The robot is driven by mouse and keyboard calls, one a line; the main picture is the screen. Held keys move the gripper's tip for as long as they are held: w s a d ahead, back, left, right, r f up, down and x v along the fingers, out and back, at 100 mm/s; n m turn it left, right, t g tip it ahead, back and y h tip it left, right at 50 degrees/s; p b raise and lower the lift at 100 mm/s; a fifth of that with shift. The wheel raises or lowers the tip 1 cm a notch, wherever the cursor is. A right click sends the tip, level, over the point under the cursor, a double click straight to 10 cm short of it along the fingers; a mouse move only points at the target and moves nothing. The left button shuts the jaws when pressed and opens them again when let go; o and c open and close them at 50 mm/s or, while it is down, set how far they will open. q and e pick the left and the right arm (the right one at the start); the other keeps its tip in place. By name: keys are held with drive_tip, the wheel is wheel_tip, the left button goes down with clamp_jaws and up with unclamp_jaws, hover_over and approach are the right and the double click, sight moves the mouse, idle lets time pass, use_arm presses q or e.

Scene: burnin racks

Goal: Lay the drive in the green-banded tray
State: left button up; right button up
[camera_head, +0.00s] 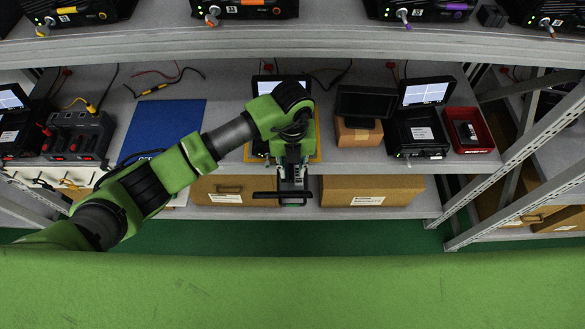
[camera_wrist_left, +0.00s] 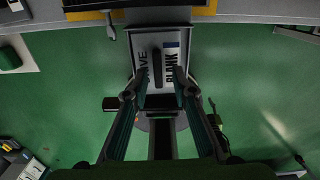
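My left gripper (camera_head: 293,185) is in front of the lower shelf's edge, above the green floor. In the head view the drive (camera_head: 293,198) shows only as a small grey and dark shape below the gripper. I cannot make out a green-banded tray in either view. My right gripper is not in view.
A device on a yellow mat (camera_head: 318,146) is partly hidden behind my left arm. A blue mat (camera_head: 165,130) lies to the left. A red bin (camera_head: 485,145) and a tester with a screen (camera_head: 418,132) stand to the right. Cardboard boxes (camera_head: 373,190) sit underneath. The upper shelf (camera_head: 300,42) overhangs.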

sight(292, 173)
use_arm(q)
wheel_tip(292, 173, up, 11)
drive_tip(key=b, duration=0.1)
idle(0.7)
